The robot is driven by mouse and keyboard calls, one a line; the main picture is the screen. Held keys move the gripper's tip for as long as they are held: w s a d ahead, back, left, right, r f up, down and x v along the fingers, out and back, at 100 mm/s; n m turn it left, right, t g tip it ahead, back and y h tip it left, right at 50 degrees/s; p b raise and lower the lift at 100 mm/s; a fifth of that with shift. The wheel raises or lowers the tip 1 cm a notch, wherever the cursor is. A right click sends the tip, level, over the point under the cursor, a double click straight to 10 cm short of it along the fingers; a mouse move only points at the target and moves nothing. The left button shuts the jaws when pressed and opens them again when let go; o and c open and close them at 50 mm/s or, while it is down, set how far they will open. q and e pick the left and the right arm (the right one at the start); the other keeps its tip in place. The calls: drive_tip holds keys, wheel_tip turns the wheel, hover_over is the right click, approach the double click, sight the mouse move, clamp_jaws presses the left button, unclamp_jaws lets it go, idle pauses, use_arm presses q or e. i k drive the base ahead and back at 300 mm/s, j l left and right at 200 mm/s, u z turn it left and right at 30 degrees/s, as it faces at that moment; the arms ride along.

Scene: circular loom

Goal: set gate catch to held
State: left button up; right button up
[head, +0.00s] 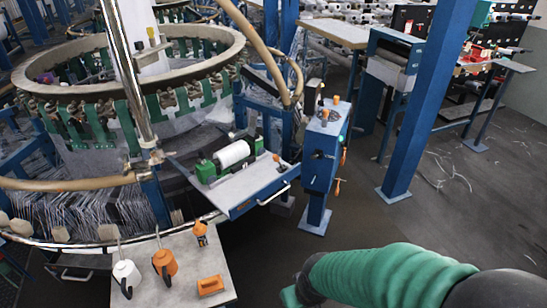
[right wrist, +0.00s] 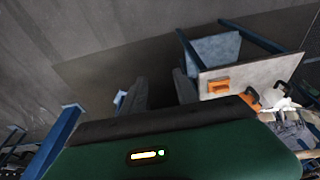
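I cannot pick out the gate catch for certain. A blue control post (head: 322,160) stands right of the loom, with orange knobs on top, a black handle (head: 322,155) on its front and an orange lever (head: 337,187) low on its right side. The circular loom (head: 130,85) has a tan ring and green brackets. My right arm enters the head view from the lower right, well in front of the post. In the right wrist view my right gripper (right wrist: 160,92) has two dark fingers apart, with nothing seen between them. My left gripper is not in view.
A small table (head: 215,265) at the lower left holds two jugs, an orange-black bottle and an orange block (head: 210,285); the block also shows in the right wrist view (right wrist: 218,86). A blue drawer shelf (head: 240,190) juts from the loom. A blue column (head: 425,100) stands right; floor (head: 440,200) around it is open.

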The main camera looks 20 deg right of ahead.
sight(275, 156)
drive_tip(key=l+u, duration=0.1)
drive_tip(key=l, duration=0.45)
drive_tip(key=i+l, duration=0.1)
drive_tip(key=l, duration=0.4)
drive_tip(key=i+l+u, duration=0.25)
drive_tip(key=i+l, duration=0.25)
drive_tip(key=l, duration=0.2)
drive_tip(key=i+l+u, duration=0.15)
drive_tip(key=l, duration=0.25)
drive_tip(key=i+l, duration=0.15)
drive_tip(key=i, duration=0.15)
